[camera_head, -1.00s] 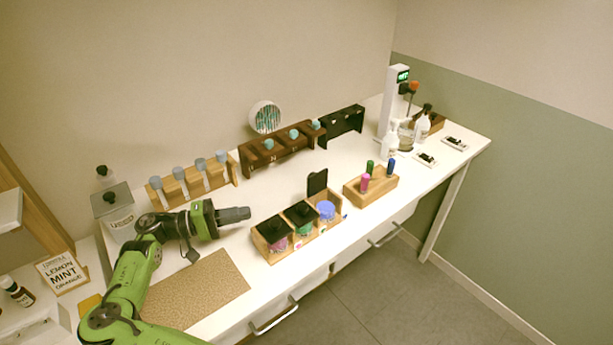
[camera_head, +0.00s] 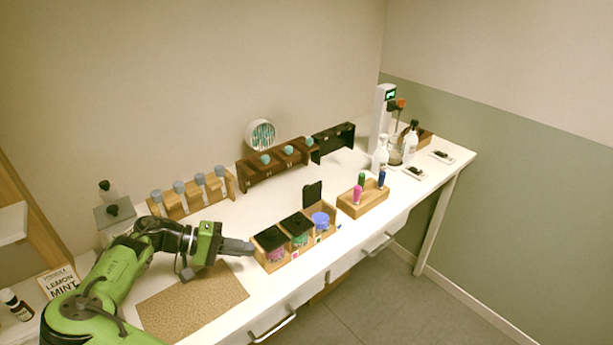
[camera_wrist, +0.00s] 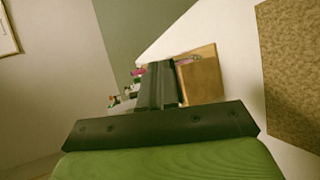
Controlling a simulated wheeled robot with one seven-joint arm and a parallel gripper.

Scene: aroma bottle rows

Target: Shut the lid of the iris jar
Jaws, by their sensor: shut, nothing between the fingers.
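A wooden three-bay holder (camera_head: 303,249) stands near the front edge of the counter. Its left lid (camera_head: 270,238) and middle lid (camera_head: 297,224) are black and lie flat over a pink and a green jar. The right lid (camera_head: 313,193) stands upright behind a blue-topped jar (camera_head: 320,221). No readable name shows which is iris; only the right lid is open. My gripper (camera_head: 252,248) is shut and empty, just left of the holder's left end; whether it touches is unclear. In the wrist view my gripper (camera_wrist: 163,85) points at the wooden holder (camera_wrist: 203,80).
A wooden block with several coloured bottles (camera_head: 363,203) stands right of the holder. Bottle racks (camera_head: 190,200) line the wall behind. A cork mat (camera_head: 192,300) lies at the front left. The counter between the holder and the racks is clear.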

